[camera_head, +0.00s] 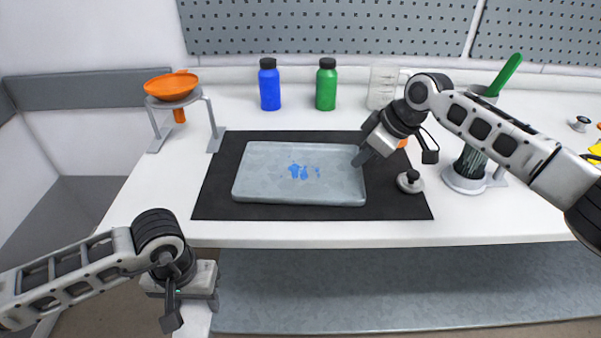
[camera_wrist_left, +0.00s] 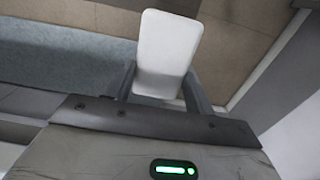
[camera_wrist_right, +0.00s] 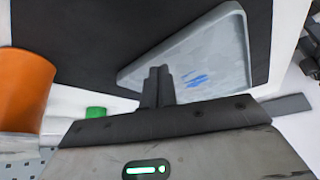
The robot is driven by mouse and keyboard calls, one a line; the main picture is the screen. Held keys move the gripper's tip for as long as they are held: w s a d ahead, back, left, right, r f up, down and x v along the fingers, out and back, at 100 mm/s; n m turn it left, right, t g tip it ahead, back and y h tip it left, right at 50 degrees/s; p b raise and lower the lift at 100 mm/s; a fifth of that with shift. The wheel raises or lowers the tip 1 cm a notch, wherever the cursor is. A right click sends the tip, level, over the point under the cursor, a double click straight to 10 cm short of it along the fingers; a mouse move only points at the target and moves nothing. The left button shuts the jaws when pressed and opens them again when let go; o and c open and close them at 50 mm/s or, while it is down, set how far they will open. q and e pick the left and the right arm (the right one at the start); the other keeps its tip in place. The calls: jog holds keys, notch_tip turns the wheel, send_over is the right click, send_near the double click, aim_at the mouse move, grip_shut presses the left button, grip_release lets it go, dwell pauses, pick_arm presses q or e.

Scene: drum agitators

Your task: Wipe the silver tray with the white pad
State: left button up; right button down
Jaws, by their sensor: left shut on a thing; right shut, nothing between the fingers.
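The silver tray (camera_head: 265,189) lies flat on a dark mat (camera_head: 215,205), with blue smears (camera_head: 303,172) near its middle. The tray and smears also show in the right wrist view (camera_wrist_right: 235,45). My left gripper (camera_head: 172,315) is low at the front left, beyond the table's front edge and away from the tray. It is shut on the white pad (camera_wrist_left: 167,50), which sticks out between its fingers in the left wrist view. My right gripper (camera_head: 362,157) is shut and empty at the tray's right rim; I cannot tell whether it touches. It also shows in the right wrist view (camera_wrist_right: 158,85).
An orange funnel (camera_head: 172,87) sits in a stand at left. A blue bottle (camera_head: 269,88), green bottle (camera_head: 326,88) and clear beaker (camera_head: 382,88) stand behind the mat. A knobbed weight (camera_head: 410,182) is right of the tray. A green handle (camera_head: 505,73) rises at the right.

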pick_arm(q)
jog(key=shift+f, duration=0.1)
pick_arm(e)
jog(key=shift+f, duration=0.45)
